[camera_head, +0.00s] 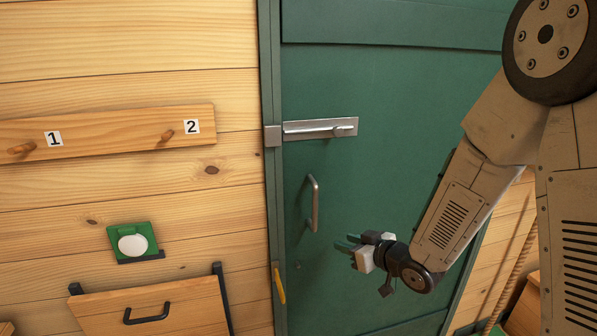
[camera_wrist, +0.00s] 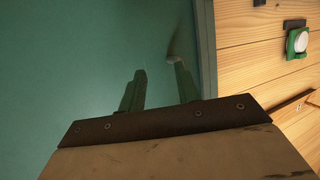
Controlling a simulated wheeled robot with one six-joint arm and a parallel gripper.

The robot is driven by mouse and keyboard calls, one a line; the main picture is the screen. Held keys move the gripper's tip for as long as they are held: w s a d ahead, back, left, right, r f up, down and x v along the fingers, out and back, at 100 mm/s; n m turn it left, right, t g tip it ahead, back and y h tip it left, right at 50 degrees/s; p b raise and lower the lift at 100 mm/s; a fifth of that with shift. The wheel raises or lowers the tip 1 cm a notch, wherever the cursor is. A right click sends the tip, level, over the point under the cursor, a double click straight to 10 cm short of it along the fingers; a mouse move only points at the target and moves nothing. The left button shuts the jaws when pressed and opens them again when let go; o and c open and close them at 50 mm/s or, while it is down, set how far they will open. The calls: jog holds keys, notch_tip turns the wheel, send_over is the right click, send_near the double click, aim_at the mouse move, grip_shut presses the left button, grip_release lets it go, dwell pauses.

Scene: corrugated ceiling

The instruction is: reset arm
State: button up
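My gripper (camera_head: 346,242) is in front of the green door, to the lower right of its metal pull handle (camera_head: 315,204). The arm reaches in from the right side of the head view. In the wrist view my gripper (camera_wrist: 159,70) has its two green fingers apart, with only the green door surface between them. A dark bar that looks like the handle (camera_wrist: 173,52) shows just beyond the right finger there. I cannot tell whether they touch. In the head view the gripper looks apart from the handle.
The green door (camera_head: 400,90) has a metal slide bolt (camera_head: 320,129). On the wooden wall at left are a pegboard (camera_head: 100,133) numbered 1 and 2, a green box with a white round button (camera_head: 132,243), and a wooden flap with a black handle (camera_head: 150,305). A yellow lever (camera_head: 279,283) is by the frame.

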jog(key=s+d+f+m+g+h, duration=0.2)
jog(key=s+d+f+g+h, duration=0.15)
jog(key=d+h, duration=0.35)
jog(key=s+d+r+m+g+h, duration=0.25)
jog(key=s+d+r+g, duration=0.2)
jog(key=s, duration=0.55)
jog(key=s+a+r+m+g+y, duration=0.1)
jog(key=s+r, duration=0.6)
jog(key=s, duration=0.3)
jog(key=s+r+m+g, duration=0.1)
jog(key=s+r, duration=0.7)
jog(key=s, duration=0.2)
jog(key=shift+s+a+g+y, duration=0.25)
jog(key=shift+a+g+y, duration=0.05)
jog(key=shift+a+y, duration=0.1)
